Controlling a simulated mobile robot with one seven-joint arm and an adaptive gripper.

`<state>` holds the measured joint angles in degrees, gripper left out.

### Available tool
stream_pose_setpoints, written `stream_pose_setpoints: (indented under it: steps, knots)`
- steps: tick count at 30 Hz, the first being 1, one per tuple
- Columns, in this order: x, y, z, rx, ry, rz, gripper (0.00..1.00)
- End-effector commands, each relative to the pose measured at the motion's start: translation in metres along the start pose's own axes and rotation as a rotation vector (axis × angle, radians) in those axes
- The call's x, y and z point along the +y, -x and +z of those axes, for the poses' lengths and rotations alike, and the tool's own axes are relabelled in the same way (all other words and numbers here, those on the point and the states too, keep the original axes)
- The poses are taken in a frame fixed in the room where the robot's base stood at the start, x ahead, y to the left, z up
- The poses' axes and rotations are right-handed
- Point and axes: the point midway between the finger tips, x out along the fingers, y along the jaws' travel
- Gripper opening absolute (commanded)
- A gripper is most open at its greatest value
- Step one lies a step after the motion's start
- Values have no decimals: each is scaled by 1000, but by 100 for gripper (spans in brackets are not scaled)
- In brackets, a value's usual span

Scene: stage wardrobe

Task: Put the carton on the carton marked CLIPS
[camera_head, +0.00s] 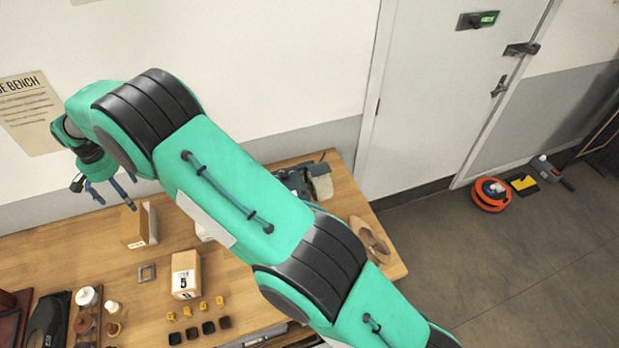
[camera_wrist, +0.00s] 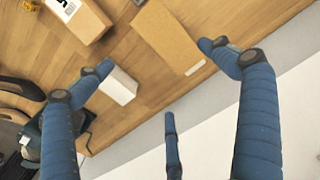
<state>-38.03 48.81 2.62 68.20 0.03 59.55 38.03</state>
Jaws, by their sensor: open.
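A brown carton (camera_head: 186,274) with a large white label showing a 5 stands on the wooden bench; part of it shows top left in the wrist view (camera_wrist: 80,20). Another brown carton (camera_head: 138,228) with a small white label stands behind it and to the left. In the wrist view this carton (camera_wrist: 172,36) lies at upper centre. I cannot read CLIPS on either label. My gripper (camera_head: 105,194) is open and empty above the bench's back edge, up and left of the cartons. Its spread fingers (camera_wrist: 158,78) frame bare bench between the rear carton and a white box.
The white box (camera_wrist: 119,86) is partly hidden by my arm in the head view. A dark machine (camera_head: 293,182) stands at the bench's back right. The wall is close behind.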

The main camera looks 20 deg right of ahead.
Motion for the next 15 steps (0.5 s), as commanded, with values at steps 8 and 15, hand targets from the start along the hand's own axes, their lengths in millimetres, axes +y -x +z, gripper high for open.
stream_pose_setpoints:
  steps: [8,15]
  knots:
    - [63,81,-8,39,-3,-26,95]
    - [130,152,0,77,-3,-45,95]
